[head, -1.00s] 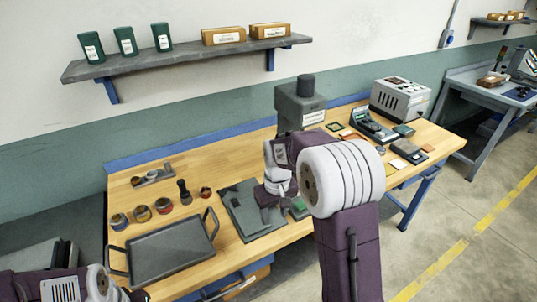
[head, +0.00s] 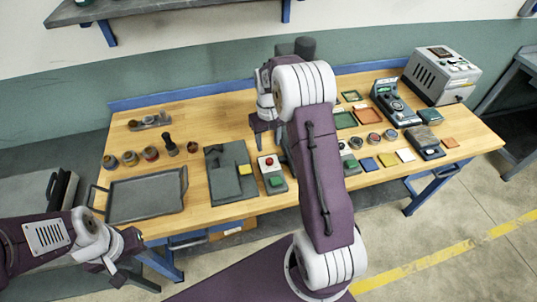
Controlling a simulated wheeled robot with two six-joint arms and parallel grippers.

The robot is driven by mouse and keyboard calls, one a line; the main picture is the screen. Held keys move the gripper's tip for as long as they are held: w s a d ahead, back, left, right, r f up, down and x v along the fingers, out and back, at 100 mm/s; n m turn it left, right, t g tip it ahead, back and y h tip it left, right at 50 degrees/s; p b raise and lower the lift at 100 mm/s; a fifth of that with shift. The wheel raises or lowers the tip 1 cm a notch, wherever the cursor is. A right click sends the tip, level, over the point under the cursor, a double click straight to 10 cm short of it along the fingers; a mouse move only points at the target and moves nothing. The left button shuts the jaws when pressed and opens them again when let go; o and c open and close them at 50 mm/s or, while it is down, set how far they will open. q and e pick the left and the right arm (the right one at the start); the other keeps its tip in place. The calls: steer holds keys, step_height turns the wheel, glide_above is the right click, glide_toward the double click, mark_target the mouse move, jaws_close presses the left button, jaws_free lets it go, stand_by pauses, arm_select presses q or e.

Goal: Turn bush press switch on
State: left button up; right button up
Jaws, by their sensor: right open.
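A grey machine (head: 304,46) with a dark cylindrical top stands at the back of the workbench, mostly hidden behind my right arm; it may be the bush press. A small grey control box (head: 279,186) with a red button (head: 268,161) and a green part (head: 276,181) sits near the bench's front, left of my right arm. I cannot tell whether it is the press's switch. My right gripper (head: 263,133) is open, pointing down above the bench, behind the control box and apart from it. My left gripper (head: 112,268) is low in front of the bench; its jaws are unclear.
A dark tray (head: 147,199) and a grey plate with a yellow block (head: 232,187) lie left of the control box. Round pots and a brush (head: 169,145) stand behind the tray. A grey boxy device (head: 441,75) and several coloured tiles (head: 387,160) occupy the right side.

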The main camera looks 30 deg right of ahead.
mark_target(270, 160)
steer(key=f, duration=0.3)
steer(key=f+p, duration=0.1)
steer(key=f, duration=0.4)
steer(key=shift+d+f+p, duration=0.3)
steer(key=shift+a+f, duration=0.1)
steer(key=shift+f, duration=0.25)
jaws_close()
